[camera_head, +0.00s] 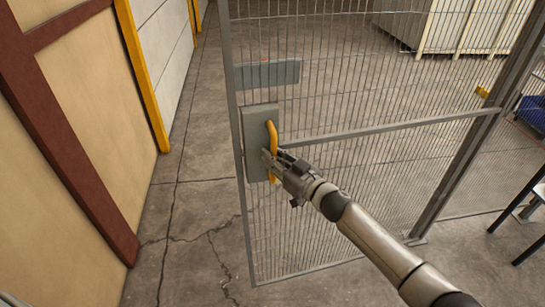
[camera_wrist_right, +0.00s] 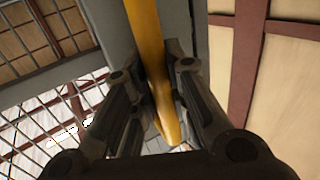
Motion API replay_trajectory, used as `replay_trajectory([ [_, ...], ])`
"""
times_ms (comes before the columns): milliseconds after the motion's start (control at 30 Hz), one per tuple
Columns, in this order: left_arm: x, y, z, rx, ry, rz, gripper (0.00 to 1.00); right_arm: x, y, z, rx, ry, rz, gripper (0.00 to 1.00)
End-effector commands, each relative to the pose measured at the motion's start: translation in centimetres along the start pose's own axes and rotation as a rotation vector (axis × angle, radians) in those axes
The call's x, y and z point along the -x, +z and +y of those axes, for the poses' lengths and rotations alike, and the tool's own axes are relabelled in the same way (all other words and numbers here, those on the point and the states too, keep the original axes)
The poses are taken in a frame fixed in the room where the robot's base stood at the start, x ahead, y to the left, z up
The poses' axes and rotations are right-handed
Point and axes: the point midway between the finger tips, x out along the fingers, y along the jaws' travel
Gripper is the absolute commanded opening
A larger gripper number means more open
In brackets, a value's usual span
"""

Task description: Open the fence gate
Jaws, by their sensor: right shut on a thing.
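The fence gate (camera_head: 350,140) is a grey wire-mesh panel in a metal frame. Its left edge stands apart from the wall on the left, with a gap of bare floor between. A grey lock plate (camera_head: 257,122) on that edge carries a yellow handle (camera_head: 272,132). My right gripper (camera_head: 274,160) is shut on the lower part of the handle. In the right wrist view the yellow handle (camera_wrist_right: 146,40) runs down between the two fingers (camera_wrist_right: 165,100). My left gripper is not in view.
A beige wall with dark red beams (camera_head: 70,130) and a yellow post (camera_head: 143,75) stand on the left. Cracked concrete floor (camera_head: 190,220) is clear between wall and gate. A grey post (camera_head: 470,140) stands right. Pale crates (camera_head: 460,25) and a blue bin (camera_head: 532,112) are behind the mesh.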

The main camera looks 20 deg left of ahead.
Motion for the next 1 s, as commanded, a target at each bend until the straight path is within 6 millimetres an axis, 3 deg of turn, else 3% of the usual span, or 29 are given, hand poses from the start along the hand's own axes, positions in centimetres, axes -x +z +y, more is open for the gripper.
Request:
replay_trajectory([
  [100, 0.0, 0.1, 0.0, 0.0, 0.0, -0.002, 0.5, 0.0, 0.1, 0.0, 0.002, 0.001, -0.002, 0.0],
  [133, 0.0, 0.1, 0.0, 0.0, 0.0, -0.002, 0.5, 0.0, 0.1, 0.1, 0.002, 0.001, -0.002, 0.16],
  [300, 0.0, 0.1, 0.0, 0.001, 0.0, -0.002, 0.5, 0.0, 0.1, 0.1, 0.001, 0.002, -0.001, 0.37],
  [733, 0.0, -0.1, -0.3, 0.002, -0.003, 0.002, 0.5, 0.5, 0.1, 0.1, 0.001, 0.003, -0.001, 0.37],
  [1000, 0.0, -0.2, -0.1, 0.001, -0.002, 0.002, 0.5, 3.6, 0.1, 0.2, 0.001, 0.003, -0.001, 0.37],
])
